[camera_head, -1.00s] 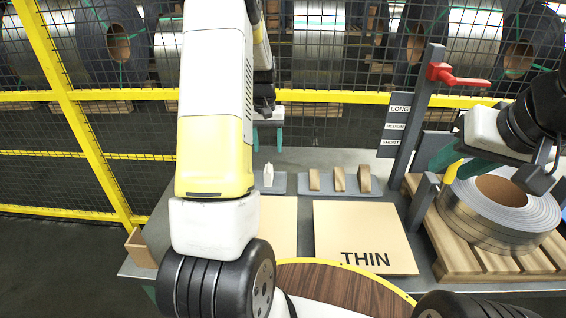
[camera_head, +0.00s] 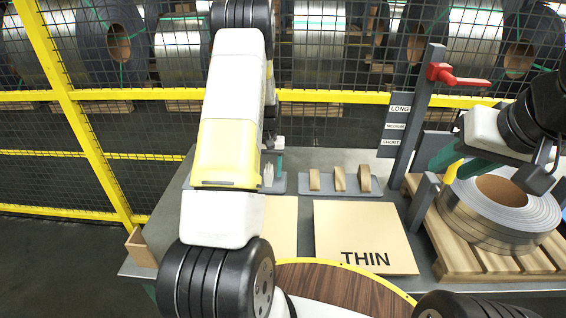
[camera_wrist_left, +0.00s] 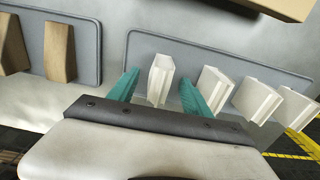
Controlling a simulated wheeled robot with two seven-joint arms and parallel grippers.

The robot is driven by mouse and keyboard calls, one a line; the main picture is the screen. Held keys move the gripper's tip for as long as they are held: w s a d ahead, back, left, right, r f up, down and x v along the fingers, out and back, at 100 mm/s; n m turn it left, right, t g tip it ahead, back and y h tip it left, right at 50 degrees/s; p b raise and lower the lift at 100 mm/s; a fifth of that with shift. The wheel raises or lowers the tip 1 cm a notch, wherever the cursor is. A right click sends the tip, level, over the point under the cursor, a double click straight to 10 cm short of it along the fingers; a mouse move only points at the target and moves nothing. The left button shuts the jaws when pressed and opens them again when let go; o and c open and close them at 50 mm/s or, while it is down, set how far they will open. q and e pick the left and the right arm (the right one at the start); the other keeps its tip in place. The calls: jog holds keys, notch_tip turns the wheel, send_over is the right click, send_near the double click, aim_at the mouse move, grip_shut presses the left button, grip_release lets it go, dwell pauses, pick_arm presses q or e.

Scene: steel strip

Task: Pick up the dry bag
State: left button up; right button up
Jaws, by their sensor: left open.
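Several small white upright packets, which I take to be the dry bags, stand in a row on a grey tray in the left wrist view. The leftmost white packet (camera_wrist_left: 160,82) is between the two teal fingers of my left gripper (camera_wrist_left: 159,92), which is open. I see a gap on both sides of this packet. In the head view, white packets (camera_head: 267,175) show beside my arm, which hides the others and most of my left gripper (camera_head: 279,163). My right gripper (camera_head: 455,163) is at the right, by the steel coil; its finger opening is unclear.
A second grey tray (camera_head: 352,193) holds tan wedge blocks (camera_head: 338,179). A cardboard sheet marked THIN (camera_head: 362,235) lies in front. A post with a red handle (camera_head: 455,76) and a strip coil (camera_head: 463,217) on a pallet stand at right. Mesh fencing closes the back.

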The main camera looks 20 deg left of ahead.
aim_at(268, 169)
pick_arm(q)
grip_shut()
jog(key=shift+r, duration=0.1)
notch_tip(268, 169, up, 10)
dwell(0.6)
